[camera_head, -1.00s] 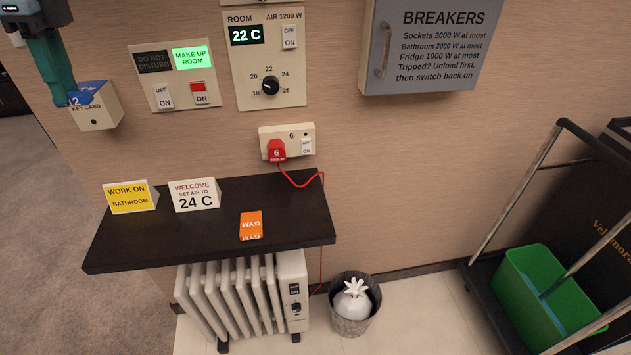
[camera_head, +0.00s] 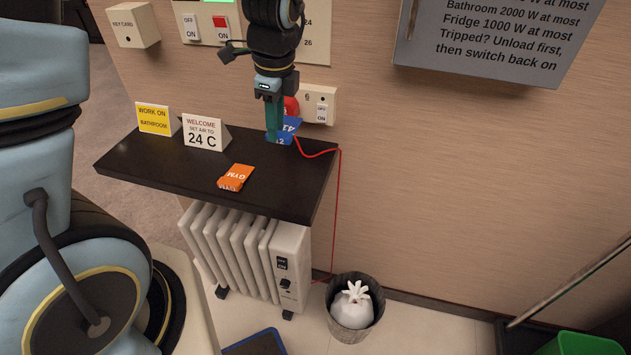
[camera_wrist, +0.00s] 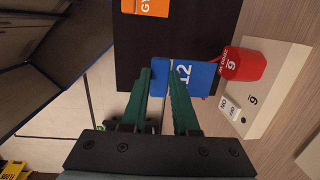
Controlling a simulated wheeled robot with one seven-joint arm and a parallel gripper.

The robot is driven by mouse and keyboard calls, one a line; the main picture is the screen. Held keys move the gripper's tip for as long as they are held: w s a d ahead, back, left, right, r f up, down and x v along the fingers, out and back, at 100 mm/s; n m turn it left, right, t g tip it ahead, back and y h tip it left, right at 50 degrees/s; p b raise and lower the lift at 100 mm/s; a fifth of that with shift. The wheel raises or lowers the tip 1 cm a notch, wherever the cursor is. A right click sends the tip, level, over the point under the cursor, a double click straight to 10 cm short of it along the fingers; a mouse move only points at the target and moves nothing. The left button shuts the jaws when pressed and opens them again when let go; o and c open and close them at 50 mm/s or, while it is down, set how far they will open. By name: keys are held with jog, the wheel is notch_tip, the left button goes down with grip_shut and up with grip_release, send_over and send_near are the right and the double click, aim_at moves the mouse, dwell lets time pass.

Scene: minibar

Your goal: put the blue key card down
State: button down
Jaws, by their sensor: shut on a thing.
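The blue key card (camera_head: 289,130), marked 12, is held in my gripper (camera_head: 272,138) above the right end of the dark shelf (camera_head: 160,162). In the wrist view the blue key card (camera_wrist: 184,76) sits at the fingertips of my gripper (camera_wrist: 160,78), with the dark shelf (camera_wrist: 150,38) behind it. The green fingers are shut on the card. I cannot tell whether the card's lower edge touches the shelf. The key card holder (camera_head: 132,25) on the wall at the upper left shows no card in it.
An orange GYM card (camera_head: 236,177) lies on the shelf. A yellow sign (camera_head: 155,118) and a welcome sign (camera_head: 204,134) stand to its left. A red plug (camera_head: 291,105) sits in the wall socket (camera_head: 320,106), its red cord hanging past the shelf's right end.

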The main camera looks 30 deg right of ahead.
aim_at(279, 142)
notch_tip(279, 142, down, 6)
jog(key=shift+s+d+r+p, duration=0.1)
jog(key=shift+s+p, duration=0.05)
jog(key=shift+p, duration=0.35)
notch_tip(279, 142, down, 4)
jog(key=shift+r+p, duration=0.1)
jog(key=shift+p, duration=0.3)
jog(key=shift+f, duration=0.2)
jog(key=shift+f+b, duration=0.35)
jog(key=shift+f, duration=0.15)
jog(key=shift+f, duration=0.15)
jog(key=c, duration=0.7)
grip_release()
jog(key=shift+r, duration=0.2)
